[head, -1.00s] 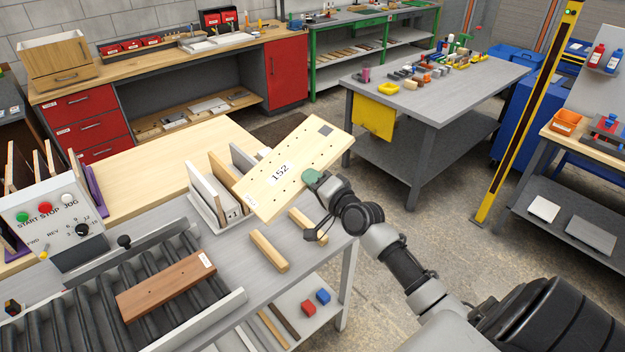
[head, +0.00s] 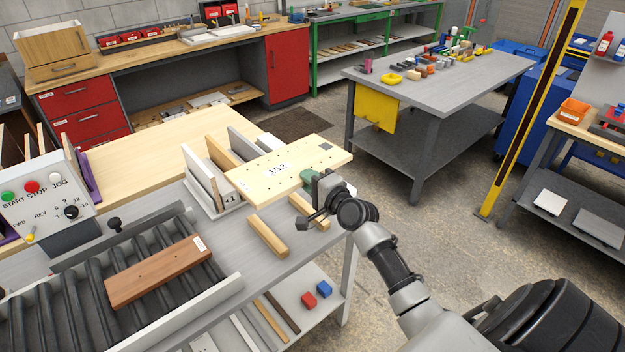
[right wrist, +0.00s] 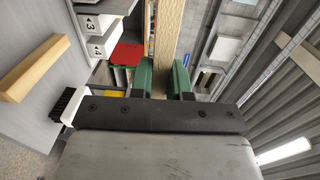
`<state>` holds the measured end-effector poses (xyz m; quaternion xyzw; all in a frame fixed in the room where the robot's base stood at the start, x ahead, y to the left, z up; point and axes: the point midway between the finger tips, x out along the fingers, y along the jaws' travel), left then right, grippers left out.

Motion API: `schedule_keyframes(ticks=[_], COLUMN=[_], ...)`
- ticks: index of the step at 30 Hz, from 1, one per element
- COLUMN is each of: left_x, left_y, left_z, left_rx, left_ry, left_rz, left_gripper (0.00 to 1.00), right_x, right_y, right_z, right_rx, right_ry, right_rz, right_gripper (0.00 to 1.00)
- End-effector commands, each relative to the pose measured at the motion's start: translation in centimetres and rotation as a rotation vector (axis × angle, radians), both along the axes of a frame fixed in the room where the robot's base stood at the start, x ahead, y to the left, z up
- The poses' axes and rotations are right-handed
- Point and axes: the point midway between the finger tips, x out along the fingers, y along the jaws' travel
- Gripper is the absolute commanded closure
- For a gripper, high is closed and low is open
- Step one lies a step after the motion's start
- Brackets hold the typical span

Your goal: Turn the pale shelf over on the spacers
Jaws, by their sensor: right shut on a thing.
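The pale shelf (head: 283,170) is a light wooden board with a "152" label, a dark square at its far right corner and several small holes. My right gripper (head: 312,184) is shut on its near long edge and holds it above the grey table. In the right wrist view the board (right wrist: 168,35) stands edge-on between the green fingertips (right wrist: 161,78). Two wooden spacer bars lie on the table: one left (head: 267,237) in the open, one right (head: 309,210) partly hidden by the gripper. The left gripper is not in view.
A rack with upright boards (head: 205,180) stands just left of the shelf. A brown board (head: 160,272) lies on the roller conveyor (head: 75,318). A control box (head: 45,200) stands at the left. Red and blue blocks (head: 309,300) lie on the lower shelf.

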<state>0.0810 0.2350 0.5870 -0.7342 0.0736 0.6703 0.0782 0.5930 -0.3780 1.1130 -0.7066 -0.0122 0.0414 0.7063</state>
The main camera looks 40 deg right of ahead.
Motion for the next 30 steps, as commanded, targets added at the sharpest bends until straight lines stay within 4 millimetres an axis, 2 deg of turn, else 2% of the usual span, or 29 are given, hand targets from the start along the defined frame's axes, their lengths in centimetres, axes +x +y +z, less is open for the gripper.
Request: schedule_keyframes(ticks=[1,3,9,12,15,25,30], left_x=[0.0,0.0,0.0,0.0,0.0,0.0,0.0], left_y=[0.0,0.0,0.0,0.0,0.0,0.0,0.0], left_z=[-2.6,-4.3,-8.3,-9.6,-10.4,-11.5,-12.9], left_rx=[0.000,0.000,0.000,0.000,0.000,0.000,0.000], left_ry=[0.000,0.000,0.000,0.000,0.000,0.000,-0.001], left_rz=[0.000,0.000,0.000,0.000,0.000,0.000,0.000], left_gripper=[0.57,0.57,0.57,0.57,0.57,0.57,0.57], right_x=[0.4,0.8,1.8,2.1,2.4,2.6,2.5], right_y=[0.0,0.0,0.2,0.2,0.3,0.3,0.3], right_z=[-2.5,-4.4,-8.9,-10.4,-11.3,-12.5,-14.0], right_rx=[0.000,-0.002,-0.002,-0.003,-0.004,-0.004,-0.004], right_ry=[-0.001,0.010,0.032,0.041,0.047,0.052,0.052], right_rz=[-0.001,-0.002,-0.001,-0.001,0.000,0.000,0.000], right_gripper=[1.00,1.00,1.00,1.00,1.00,1.00,1.00])
